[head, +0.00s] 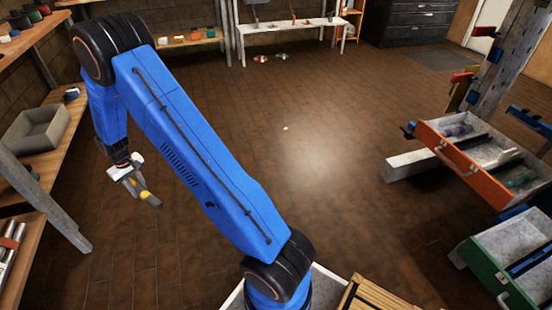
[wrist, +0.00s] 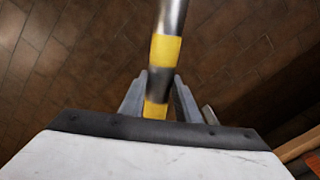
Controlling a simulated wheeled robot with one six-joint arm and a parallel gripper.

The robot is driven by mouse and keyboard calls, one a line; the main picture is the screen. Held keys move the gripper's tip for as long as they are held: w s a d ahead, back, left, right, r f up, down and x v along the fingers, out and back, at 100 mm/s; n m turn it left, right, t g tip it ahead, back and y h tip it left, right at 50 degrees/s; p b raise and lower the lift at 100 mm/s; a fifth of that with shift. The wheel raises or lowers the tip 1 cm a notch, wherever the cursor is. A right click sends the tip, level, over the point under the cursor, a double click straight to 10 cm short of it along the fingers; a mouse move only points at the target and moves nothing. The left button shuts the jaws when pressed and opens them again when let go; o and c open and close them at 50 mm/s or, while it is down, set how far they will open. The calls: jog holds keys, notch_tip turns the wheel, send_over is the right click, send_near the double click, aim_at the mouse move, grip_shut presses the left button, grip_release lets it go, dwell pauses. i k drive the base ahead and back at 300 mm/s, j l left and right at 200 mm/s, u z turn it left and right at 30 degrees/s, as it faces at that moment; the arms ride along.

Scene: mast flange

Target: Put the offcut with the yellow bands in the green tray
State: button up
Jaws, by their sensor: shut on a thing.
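The offcut with the yellow bands (head: 147,196) is a dark grey, metallic-looking bar with yellow stripes. My gripper (head: 134,182) is shut on it at the left of the head view, in the air above the brown floor. In the wrist view the offcut (wrist: 166,48) passes between the two grey fingers of my gripper (wrist: 160,88) and runs out past the top edge. Its near end is hidden behind the gripper body. The green tray (head: 486,272) is at the lower right of the head view, far from my gripper. It has a green front with a light handle and a pale inside.
An orange-fronted tray (head: 450,151) with several items sits above and behind the green tray, by a grey post (head: 504,75). A pale beam (head: 408,165) juts out left of it. Wooden shelves with a grey bin (head: 38,130) stand left of my gripper.

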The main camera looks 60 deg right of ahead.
aim_at(505, 245)
jog(key=k+j+z, duration=0.15)
jog(key=z, duration=0.2)
jog(key=k+z, duration=0.2)
jog(key=z, duration=0.15)
jog(key=k+z, duration=0.2)
jog(key=z, duration=0.15)
